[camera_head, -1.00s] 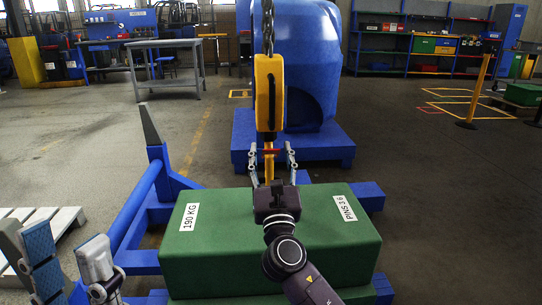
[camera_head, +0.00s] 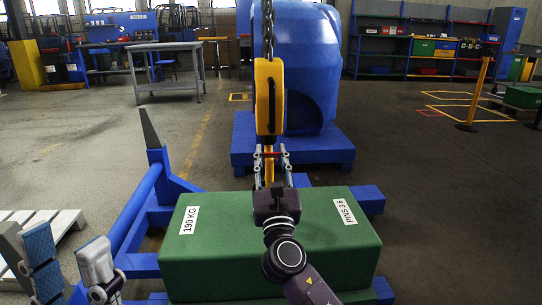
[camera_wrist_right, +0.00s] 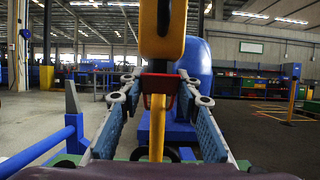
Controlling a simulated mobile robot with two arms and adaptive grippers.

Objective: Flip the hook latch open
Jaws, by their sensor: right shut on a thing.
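A yellow hoist block (camera_head: 269,95) hangs on a chain, with its yellow hook (camera_wrist_right: 157,130) below it. The red hook latch (camera_wrist_right: 158,86) sits just under the block in the right wrist view. My right gripper (camera_head: 271,156) has its fingers closed in on both sides of the latch, and it appears shut on it. The fingers partly hide the hook and latch in the head view. My left gripper (camera_head: 67,252) is at the lower left, fingers spread and empty, far from the hook.
A green weight block (camera_head: 265,245) marked 190 KG lies below the hook, on a blue frame (camera_head: 140,213) with an upright post. A large blue counterweight (camera_head: 310,60) stands behind the hoist block. A pallet (camera_head: 60,222) lies at left. The floor between is open.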

